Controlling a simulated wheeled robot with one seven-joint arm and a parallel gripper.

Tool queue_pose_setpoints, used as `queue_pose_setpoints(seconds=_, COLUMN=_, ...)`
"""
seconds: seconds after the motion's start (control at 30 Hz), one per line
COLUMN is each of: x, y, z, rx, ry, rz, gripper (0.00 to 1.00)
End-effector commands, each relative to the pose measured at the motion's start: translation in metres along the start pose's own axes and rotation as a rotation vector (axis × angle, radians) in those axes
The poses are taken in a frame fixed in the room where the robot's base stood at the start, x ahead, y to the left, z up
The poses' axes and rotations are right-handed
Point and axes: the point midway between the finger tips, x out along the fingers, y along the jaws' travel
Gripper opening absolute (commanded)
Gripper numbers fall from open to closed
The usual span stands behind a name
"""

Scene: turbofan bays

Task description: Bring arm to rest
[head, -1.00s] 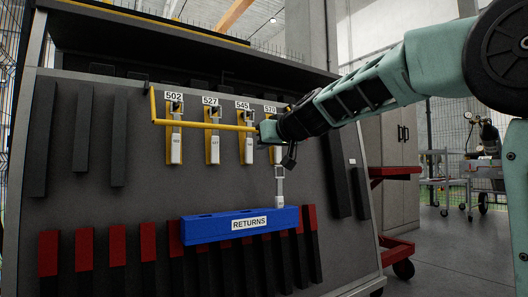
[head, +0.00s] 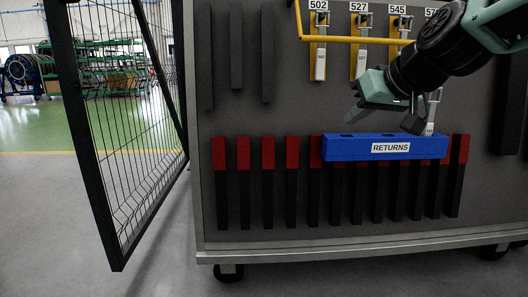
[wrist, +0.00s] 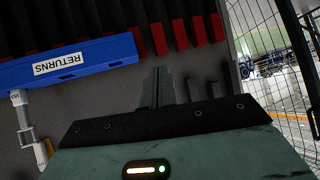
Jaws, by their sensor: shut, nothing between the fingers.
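My gripper (head: 352,114) is shut and empty. In the head view it is in front of the dark tool board, just above the left part of the blue RETURNS bin (head: 345,153). In the wrist view its closed fingers (wrist: 158,84) point toward the board beside the bin (wrist: 100,52), with nothing between them. My arm comes in from the upper right and hides part of the labelled hooks. A white tag (head: 430,128) stands at the bin's right end; it also shows in the wrist view (wrist: 21,108).
White tags hang on yellow plates under labels 502 (head: 320,66), 527 (head: 361,66) and 545, behind a yellow bar (head: 345,40). Red-topped dark strips (head: 244,180) line the lower board. A mesh gate (head: 125,150) stands left; the floor in front is clear.

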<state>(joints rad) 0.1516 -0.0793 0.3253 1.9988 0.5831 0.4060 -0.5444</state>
Motion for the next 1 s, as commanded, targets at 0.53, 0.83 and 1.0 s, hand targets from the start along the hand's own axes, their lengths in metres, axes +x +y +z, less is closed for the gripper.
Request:
queue_pose_setpoints(seconds=0.53, x=-0.137, y=-0.143, z=0.23, rx=-0.304, ry=-0.815, rz=-0.1, gripper=0.0)
queue_pose_setpoints(seconds=0.83, x=-0.186, y=-0.146, z=0.206, rx=-0.336, ry=-0.869, rz=-0.077, gripper=0.0)
queue_pose_setpoints(seconds=1.0, x=-0.215, y=-0.151, z=0.169, rx=-0.336, ry=-0.867, rz=-0.078, gripper=0.0)
